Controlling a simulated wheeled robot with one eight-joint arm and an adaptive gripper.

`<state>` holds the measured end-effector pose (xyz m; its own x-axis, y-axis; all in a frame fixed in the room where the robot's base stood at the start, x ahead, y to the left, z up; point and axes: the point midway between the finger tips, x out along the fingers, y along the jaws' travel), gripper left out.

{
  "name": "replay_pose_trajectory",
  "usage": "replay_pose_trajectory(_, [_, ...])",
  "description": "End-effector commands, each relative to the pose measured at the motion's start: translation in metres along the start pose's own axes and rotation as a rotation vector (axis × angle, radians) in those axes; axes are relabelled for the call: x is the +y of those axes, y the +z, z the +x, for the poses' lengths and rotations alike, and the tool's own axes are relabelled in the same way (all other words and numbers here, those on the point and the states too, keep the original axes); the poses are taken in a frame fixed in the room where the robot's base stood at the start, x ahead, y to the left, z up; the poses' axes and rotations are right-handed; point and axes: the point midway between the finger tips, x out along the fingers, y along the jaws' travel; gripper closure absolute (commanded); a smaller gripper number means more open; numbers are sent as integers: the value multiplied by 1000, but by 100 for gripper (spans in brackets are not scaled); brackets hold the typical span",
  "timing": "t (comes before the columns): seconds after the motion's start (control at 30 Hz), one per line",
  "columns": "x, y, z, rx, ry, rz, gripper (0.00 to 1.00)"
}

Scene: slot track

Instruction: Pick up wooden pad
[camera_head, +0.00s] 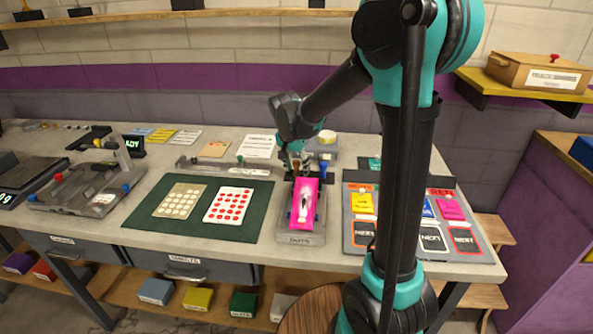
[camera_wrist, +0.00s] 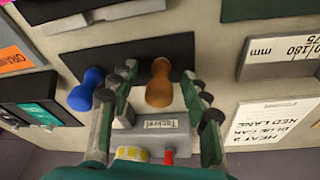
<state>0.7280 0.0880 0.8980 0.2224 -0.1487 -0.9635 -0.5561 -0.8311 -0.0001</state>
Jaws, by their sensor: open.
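A brown, wooden-looking knob-shaped piece (camera_wrist: 159,84), which I take to be the wooden pad, stands on a dark plate in the wrist view. My gripper (camera_wrist: 160,72) is open, with one finger on each side of it. I cannot tell whether either finger touches it. In the head view my gripper (camera_head: 296,160) is low over the back of a grey stand (camera_head: 300,239), behind a pink card with a white shape (camera_head: 304,204). The brown piece is hard to make out there.
A blue peg (camera_wrist: 86,89) stands left of my gripper in the wrist view. A grey block with a label (camera_wrist: 160,124) is close by. On the bench are a green mat with cards (camera_head: 150,230) to the left and a grey card board (camera_head: 470,252) to the right.

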Motion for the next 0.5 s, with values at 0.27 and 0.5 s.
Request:
replay_pose_trajectory(0.27, [0, 0, 0, 0, 0, -1, 66])
replay_pose_trajectory(0.5, [0, 0, 0, 0, 0, -1, 96])
